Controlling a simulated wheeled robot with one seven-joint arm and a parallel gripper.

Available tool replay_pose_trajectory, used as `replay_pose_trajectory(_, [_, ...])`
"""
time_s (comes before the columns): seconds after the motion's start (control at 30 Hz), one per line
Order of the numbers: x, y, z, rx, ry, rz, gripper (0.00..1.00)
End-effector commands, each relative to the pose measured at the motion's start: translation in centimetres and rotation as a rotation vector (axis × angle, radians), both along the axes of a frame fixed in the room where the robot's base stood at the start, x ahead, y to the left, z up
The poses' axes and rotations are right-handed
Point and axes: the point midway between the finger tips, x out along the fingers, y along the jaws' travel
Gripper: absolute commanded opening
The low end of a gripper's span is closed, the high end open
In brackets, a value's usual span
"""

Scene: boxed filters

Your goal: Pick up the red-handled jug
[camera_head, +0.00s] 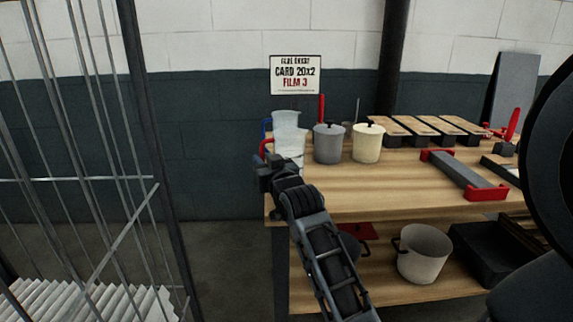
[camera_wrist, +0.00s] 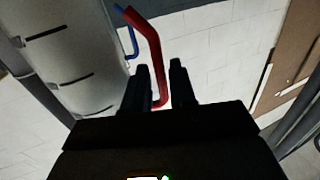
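The red-handled jug (camera_head: 291,146) is pale and translucent and stands at the left end of the wooden bench. In the wrist view its body (camera_wrist: 72,55) fills the upper left, and its red handle (camera_wrist: 153,45) runs down to between my fingers. My gripper (camera_wrist: 162,68) is open, with the lower end of the handle between the fingertips and a gap beside the right finger. In the head view my gripper (camera_head: 266,172) is at the bench's left edge, just below and left of the jug, and hides part of it.
A blue-handled jug (camera_head: 286,118) stands right behind. A grey pot (camera_head: 329,144) and a cream pot (camera_head: 367,143) stand to the right. The bench (camera_head: 390,190) has clear wood in front of them. A metal cage (camera_head: 90,150) stands at left.

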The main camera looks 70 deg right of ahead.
Motion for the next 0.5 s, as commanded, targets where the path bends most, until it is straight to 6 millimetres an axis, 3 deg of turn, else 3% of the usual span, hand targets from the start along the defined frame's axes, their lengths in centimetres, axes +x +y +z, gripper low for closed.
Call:
replay_pose_trajectory(0.2, [2.0,-2.3,-0.2,-0.001,-0.001,-0.001,0.26])
replay_pose_trajectory(0.5, [2.5,-2.7,-0.3,0.000,-0.001,0.000,0.26])
